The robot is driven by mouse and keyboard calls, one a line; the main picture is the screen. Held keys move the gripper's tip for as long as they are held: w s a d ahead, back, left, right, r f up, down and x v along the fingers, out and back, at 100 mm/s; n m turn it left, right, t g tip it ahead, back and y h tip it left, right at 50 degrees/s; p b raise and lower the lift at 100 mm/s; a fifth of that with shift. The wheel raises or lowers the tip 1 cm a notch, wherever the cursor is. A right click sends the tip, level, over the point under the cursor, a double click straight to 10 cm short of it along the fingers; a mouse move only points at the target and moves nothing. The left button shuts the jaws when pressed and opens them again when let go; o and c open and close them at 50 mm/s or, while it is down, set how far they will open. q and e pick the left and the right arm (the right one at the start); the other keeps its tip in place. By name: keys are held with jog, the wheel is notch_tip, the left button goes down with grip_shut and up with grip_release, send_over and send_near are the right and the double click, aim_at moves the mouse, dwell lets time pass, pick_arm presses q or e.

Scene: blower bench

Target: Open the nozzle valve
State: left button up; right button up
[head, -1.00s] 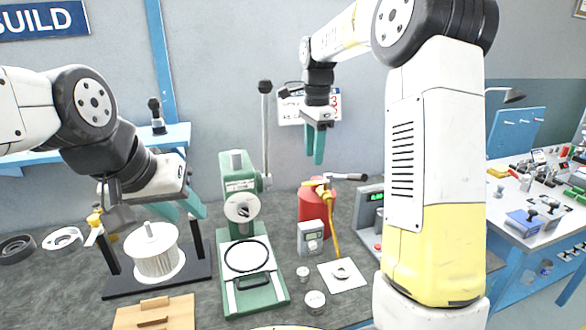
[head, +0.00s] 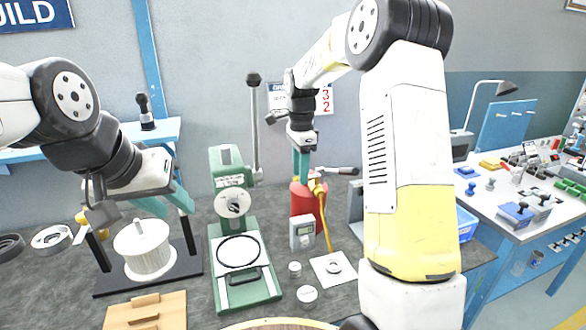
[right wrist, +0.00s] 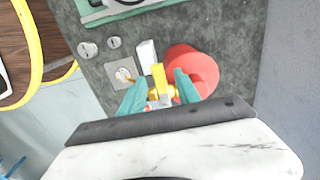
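A red cylinder (head: 303,203) stands on the bench with a yellow valve (head: 317,188) on top and a yellow hose. A grey lever with a dark grip (head: 341,170) sticks out to the right. My right gripper (head: 301,166) points down just above the cylinder top. In the right wrist view its teal fingers are apart, with the yellow valve fitting (right wrist: 160,84) between them and the red cylinder (right wrist: 193,68) behind; contact cannot be told. My left gripper (head: 170,204) is open and empty, above the white pleated filter (head: 146,255).
A green press (head: 237,255) stands left of the cylinder. A small grey meter (head: 303,232), a white pad with a ring (head: 333,268) and small round weights (head: 307,294) lie in front. My right arm hides part of the bench to the right.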

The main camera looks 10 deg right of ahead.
jog(key=shift+c, duration=0.5)
grip_shut()
dwell(0.8)
